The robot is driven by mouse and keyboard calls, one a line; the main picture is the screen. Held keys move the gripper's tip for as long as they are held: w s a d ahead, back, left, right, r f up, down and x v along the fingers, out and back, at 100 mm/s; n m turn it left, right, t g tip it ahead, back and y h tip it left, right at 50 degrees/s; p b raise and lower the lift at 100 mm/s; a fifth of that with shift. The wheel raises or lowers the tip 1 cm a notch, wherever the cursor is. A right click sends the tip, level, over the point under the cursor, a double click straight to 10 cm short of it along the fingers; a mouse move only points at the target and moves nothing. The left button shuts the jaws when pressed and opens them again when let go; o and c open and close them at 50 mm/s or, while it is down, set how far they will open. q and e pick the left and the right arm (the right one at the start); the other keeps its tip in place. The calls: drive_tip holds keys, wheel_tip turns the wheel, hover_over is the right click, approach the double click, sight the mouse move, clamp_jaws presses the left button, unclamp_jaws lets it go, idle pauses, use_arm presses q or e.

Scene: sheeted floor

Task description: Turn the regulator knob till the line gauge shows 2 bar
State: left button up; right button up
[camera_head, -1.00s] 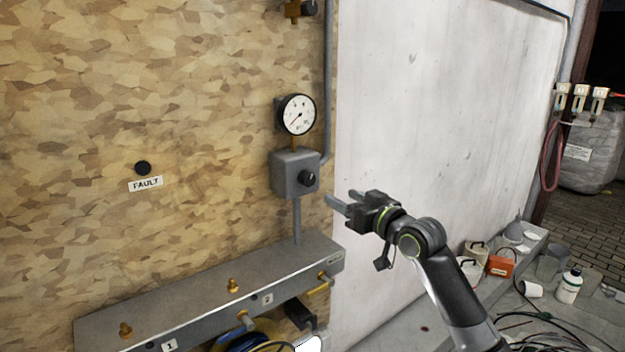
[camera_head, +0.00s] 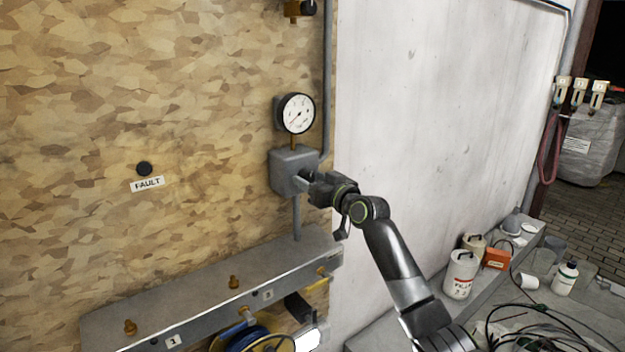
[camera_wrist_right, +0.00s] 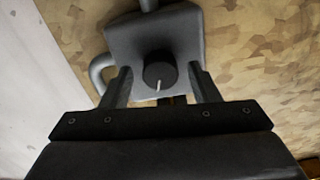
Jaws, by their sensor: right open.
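The line gauge (camera_head: 297,113) is a round white dial with a dark rim on the chipboard wall. Its needle points to the lower left; its numbers are too small to read. The grey regulator box (camera_head: 287,165) is right below it. In the right wrist view the black regulator knob (camera_wrist_right: 160,72) with a white mark sits on the box (camera_wrist_right: 187,40). My right gripper (camera_head: 306,180) is at the box's front and hides the knob in the head view. Its open fingers (camera_wrist_right: 161,85) stand on both sides of the knob, with gaps visible. My left gripper is not in view.
A grey manifold shelf (camera_head: 200,295) with brass fittings runs below the box. A grey pipe (camera_head: 328,80) rises beside the gauge. A white container (camera_head: 461,275), a bottle (camera_head: 565,278) and cables (camera_head: 530,325) lie at the lower right.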

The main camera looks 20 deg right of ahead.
drive_tip(key=c, duration=1)
drive_tip(key=shift+o, duration=0.2)
drive_tip(key=m+p, duration=0.3)
drive_tip(key=m, duration=0.2)
drive_tip(key=shift+r, duration=0.15)
drive_tip(key=m+p, duration=0.1)
drive_tip(key=m, duration=0.2)
drive_tip(key=shift+m+p, duration=0.75)
drive_tip(key=shift+m, duration=0.65)
